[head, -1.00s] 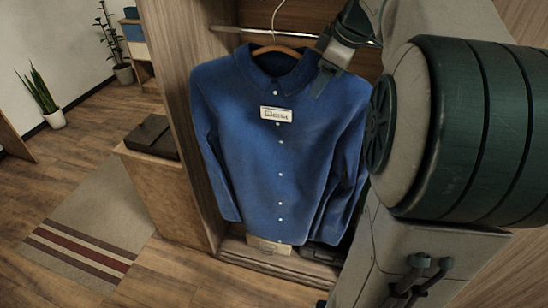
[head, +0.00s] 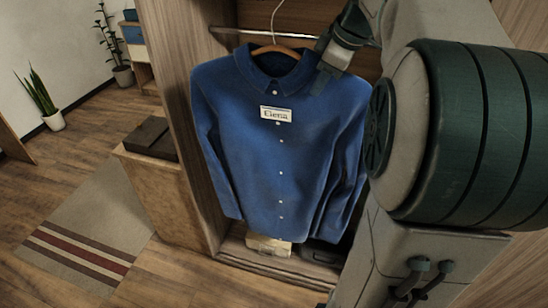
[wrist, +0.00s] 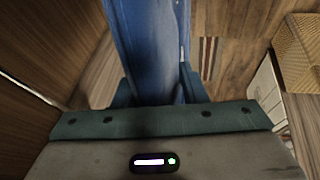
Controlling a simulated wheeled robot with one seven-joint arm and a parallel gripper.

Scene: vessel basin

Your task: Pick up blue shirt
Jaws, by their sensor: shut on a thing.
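The blue shirt (head: 265,160) hangs on a wooden hanger (head: 283,49) in the open wardrobe, buttoned, with a white "Elena" tag (head: 276,114) on its chest. The hanger's hook goes up near a metal rail (head: 300,38). My gripper (head: 322,80) is at the shirt's shoulder on the right of the picture, shut on the cloth. In the wrist view the blue cloth (wrist: 150,45) runs between my gripper's fingers (wrist: 153,95). The fingertips are partly hidden by the shirt.
A light-coloured folded item (head: 268,246) and a dark item (head: 322,252) lie on the wardrobe floor below the shirt. A wooden cabinet (head: 165,205) with a dark box (head: 151,138) stands to the left. A striped rug (head: 90,225) and open floor lie beyond.

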